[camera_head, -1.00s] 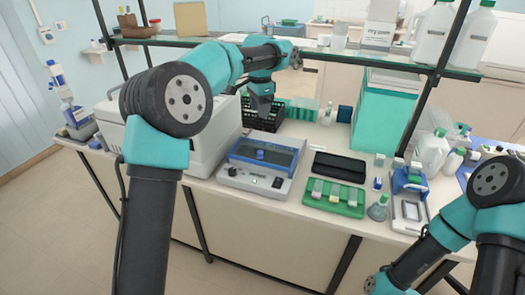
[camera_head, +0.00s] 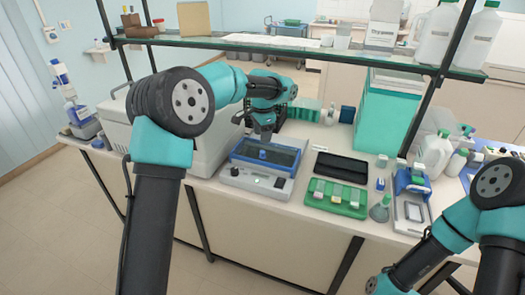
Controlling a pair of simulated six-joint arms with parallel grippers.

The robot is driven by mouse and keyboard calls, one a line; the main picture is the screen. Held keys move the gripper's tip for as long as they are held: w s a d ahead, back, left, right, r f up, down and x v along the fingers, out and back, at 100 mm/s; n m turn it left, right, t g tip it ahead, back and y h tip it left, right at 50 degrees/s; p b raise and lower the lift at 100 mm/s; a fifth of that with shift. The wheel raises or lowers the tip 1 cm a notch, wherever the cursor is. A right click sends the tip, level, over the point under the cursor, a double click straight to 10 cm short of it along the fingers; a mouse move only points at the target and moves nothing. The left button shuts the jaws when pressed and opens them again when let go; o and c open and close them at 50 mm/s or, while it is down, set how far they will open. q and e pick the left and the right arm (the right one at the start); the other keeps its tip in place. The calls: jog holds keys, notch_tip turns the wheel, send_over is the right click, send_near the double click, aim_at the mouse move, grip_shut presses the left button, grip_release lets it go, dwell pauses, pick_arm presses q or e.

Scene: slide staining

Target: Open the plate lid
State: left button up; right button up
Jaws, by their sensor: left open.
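My left gripper (camera_head: 265,138) is open, pointing down just above the knob at the lid's rear part. I cannot tell whether the fingers touch the knob. My right arm shows at the lower right, but its gripper is out of the picture.
A black tray (camera_head: 341,167) and a green slide rack (camera_head: 336,198) lie right of the device. A flask (camera_head: 380,210) and a blue-and-white apparatus (camera_head: 411,182) stand farther right. A white box (camera_head: 212,145) is close on the left; a glass shelf (camera_head: 300,47) runs behind.

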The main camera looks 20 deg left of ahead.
aim_at(266, 154)
pick_arm(q)
notch_tip(266, 154, down, 8)
jog(key=shift+r, duration=0.25)
grip_shut()
dwell(0.5)
